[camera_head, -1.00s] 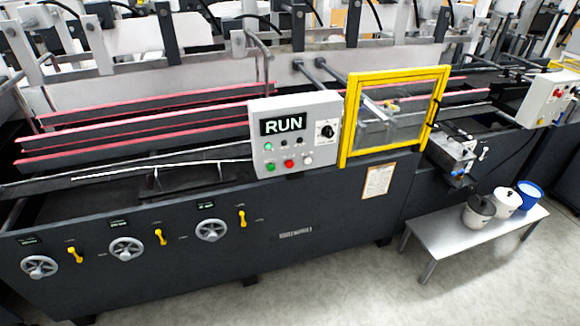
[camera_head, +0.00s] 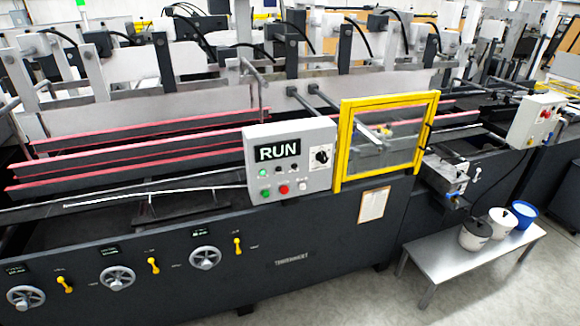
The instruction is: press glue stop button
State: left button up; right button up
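A grey control box (camera_head: 291,159) is mounted on the front of the folder gluer in the middle of the view. Its display (camera_head: 278,151) reads RUN. A second grey box (camera_head: 534,120) with red buttons (camera_head: 546,114) is on the machine at the far right, near the glue unit (camera_head: 446,172). Its labels are too small to read. Neither of my grippers shows.
A yellow-framed clear guard (camera_head: 386,138) stands right of the control box. A low grey bench (camera_head: 433,265) with several pots, including a blue one (camera_head: 524,215), stands on the floor at right front. Handwheels (camera_head: 205,258) and yellow levers (camera_head: 238,246) stick out of the machine's front.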

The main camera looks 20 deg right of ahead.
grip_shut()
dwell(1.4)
